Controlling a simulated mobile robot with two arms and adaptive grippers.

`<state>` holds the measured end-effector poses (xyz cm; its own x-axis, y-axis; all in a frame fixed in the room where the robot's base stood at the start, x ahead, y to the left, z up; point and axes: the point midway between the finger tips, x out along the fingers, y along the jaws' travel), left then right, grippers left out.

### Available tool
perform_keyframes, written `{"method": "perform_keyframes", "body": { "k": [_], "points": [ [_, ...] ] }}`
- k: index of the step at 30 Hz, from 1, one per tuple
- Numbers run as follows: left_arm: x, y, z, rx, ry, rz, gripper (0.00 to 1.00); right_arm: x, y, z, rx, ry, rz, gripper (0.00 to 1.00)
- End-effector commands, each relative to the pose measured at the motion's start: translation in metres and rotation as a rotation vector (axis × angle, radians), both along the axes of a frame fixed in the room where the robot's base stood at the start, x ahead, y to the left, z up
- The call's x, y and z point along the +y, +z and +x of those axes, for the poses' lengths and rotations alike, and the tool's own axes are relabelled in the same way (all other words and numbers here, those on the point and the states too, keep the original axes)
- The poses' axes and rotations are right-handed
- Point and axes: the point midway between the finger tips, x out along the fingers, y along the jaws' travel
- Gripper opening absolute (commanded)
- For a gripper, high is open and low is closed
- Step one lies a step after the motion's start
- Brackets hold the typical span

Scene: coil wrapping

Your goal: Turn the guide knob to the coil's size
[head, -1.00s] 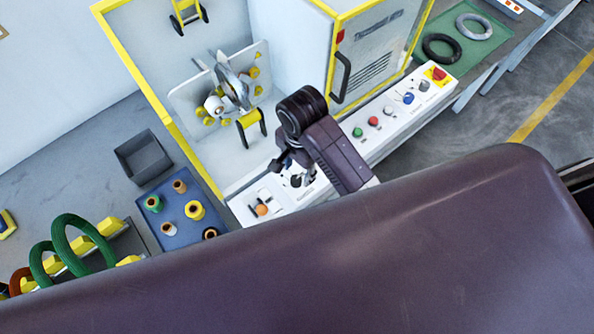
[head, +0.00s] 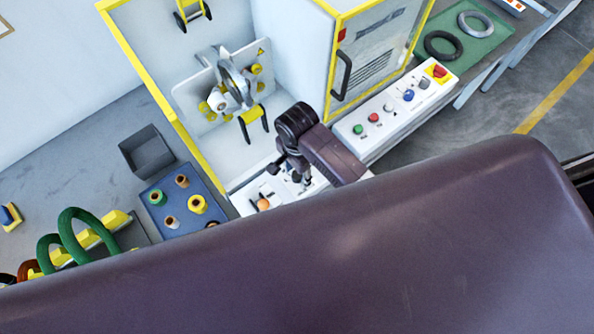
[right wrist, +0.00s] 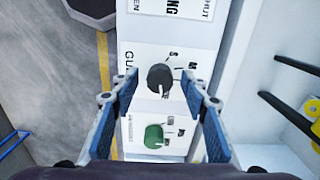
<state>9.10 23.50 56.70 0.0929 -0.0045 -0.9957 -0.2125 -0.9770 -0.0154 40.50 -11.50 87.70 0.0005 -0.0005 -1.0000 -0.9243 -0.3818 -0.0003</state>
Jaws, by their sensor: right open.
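The guide knob (right wrist: 160,77) is a round black knob with a light pointer line, on a white label reading partly "GU". In the right wrist view it shows between the two blue-padded fingers of my right gripper (right wrist: 160,92), which is open with a gap on both sides. In the head view my right gripper (head: 290,174) is over the white control panel (head: 349,128) and mostly hides the knob. A black coil (head: 443,45) and a grey coil (head: 475,24) lie on a green mat. My left gripper is not in view.
A green button (right wrist: 153,136) is close to the knob. An orange-topped control (head: 263,204) is left of my gripper. The wrapping ring (head: 233,82) stands behind the panel, by the yellow-framed cabinet. A blue tray (head: 180,222) with several spools is at left.

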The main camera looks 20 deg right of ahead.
Motion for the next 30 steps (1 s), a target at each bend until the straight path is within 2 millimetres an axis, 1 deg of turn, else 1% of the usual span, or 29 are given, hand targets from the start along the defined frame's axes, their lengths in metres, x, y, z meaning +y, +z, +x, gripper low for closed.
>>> {"method": "perform_keyframes", "body": {
  "k": [4, 15, 23, 30],
  "points": [
    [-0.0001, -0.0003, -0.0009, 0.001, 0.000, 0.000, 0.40, -0.0001, -0.0001, -0.0002, 0.000, 0.000, 0.000, 0.40],
    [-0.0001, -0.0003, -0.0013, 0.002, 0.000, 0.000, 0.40, 0.0000, 0.0002, -0.0001, 0.000, 0.000, 0.000, 0.00],
    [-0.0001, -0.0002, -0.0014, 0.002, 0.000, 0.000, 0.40, 0.0001, 0.0004, -0.0001, 0.000, 0.027, 0.000, 0.00],
    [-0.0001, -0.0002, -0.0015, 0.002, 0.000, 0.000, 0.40, 0.0000, 0.0005, 0.0000, 0.000, 0.146, 0.000, 0.00]
  ]
}}
